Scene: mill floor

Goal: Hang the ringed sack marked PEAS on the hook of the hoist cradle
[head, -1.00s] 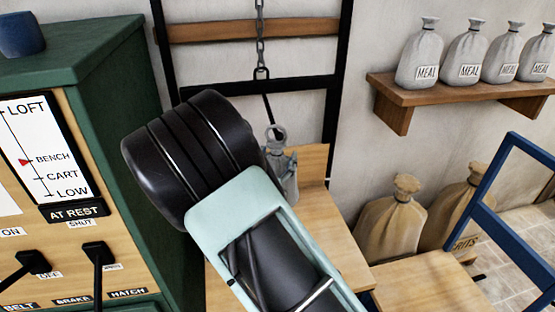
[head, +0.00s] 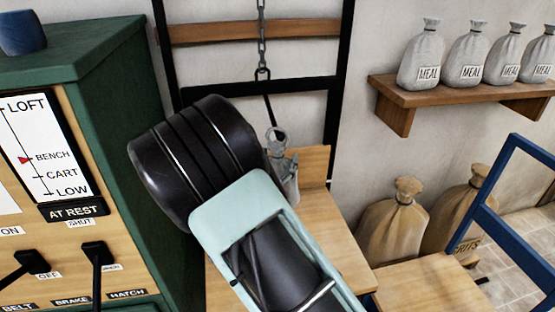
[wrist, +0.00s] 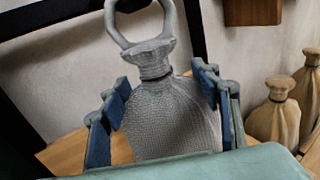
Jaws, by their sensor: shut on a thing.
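A small grey sack (wrist: 165,120) with a tied neck stands upright between my gripper's (wrist: 163,82) blue-padded fingers, which are shut on it. Its grey metal ring (wrist: 112,27) rises from the neck; the ring's top is cut off in the wrist view. No marking shows on the sack's visible side. In the head view the sack (head: 288,182) is partly hidden behind my wrist. The black hook (head: 269,107) of the hoist cradle hangs from a chain (head: 261,40). Its lower end meets the ring (head: 276,137) in the picture; I cannot tell whether it passes through.
A wooden bench (head: 325,240) lies under the sack. The cradle's black frame (head: 338,80) stands behind. At left, the green control cabinet (head: 130,130) reads AT REST, pointer at BENCH. MEAL sacks stand on a wall shelf (head: 455,90); tan sacks (head: 393,230) and a blue frame (head: 490,195) are right.

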